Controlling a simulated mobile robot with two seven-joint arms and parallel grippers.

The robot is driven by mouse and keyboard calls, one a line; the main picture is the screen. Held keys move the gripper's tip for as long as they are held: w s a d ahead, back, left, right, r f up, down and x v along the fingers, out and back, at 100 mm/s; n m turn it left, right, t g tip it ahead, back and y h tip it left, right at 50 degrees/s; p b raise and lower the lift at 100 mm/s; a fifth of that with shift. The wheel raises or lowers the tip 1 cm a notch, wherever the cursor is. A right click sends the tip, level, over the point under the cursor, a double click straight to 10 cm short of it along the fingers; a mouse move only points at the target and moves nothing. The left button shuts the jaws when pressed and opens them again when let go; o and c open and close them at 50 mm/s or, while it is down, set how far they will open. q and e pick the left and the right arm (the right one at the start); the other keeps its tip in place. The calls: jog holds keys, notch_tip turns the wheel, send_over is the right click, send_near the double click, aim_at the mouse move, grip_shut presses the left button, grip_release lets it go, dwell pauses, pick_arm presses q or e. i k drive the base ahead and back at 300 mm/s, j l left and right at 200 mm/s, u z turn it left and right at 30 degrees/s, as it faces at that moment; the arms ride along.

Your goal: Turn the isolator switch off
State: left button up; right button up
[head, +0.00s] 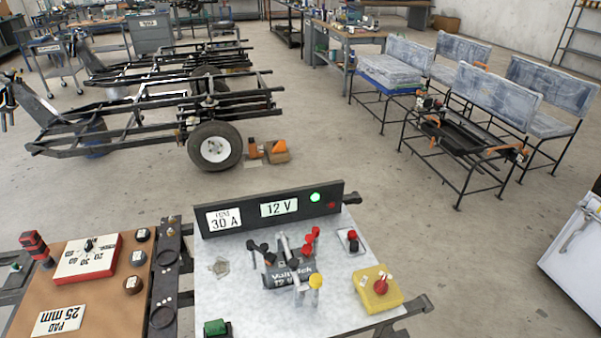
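A yellow box with a red knob on top (377,288) sits at the right front of the light metal bench top (235,300). It looks like the isolator switch, but no label on it is readable. A smaller red and black knob or button on a white plate (352,240) is behind it. A dark battery marked 12 V (288,274) stands left of the yellow box, with red, black and grey clamps or levers above it. A black panel (272,209) behind it shows "30 A", "12 V" and a lit green lamp (315,197). Neither gripper is clearly visible.
A brown board (75,300) with a red-edged dial box (88,258) and a "PAD 25 mm" label adjoins on the left. A green block (215,327) is at the bench front. A wheeled chassis (150,115) and benches with padded seats (490,95) stand beyond open floor.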

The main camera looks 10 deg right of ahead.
aim_at(381, 287)
jog(key=z, duration=1)
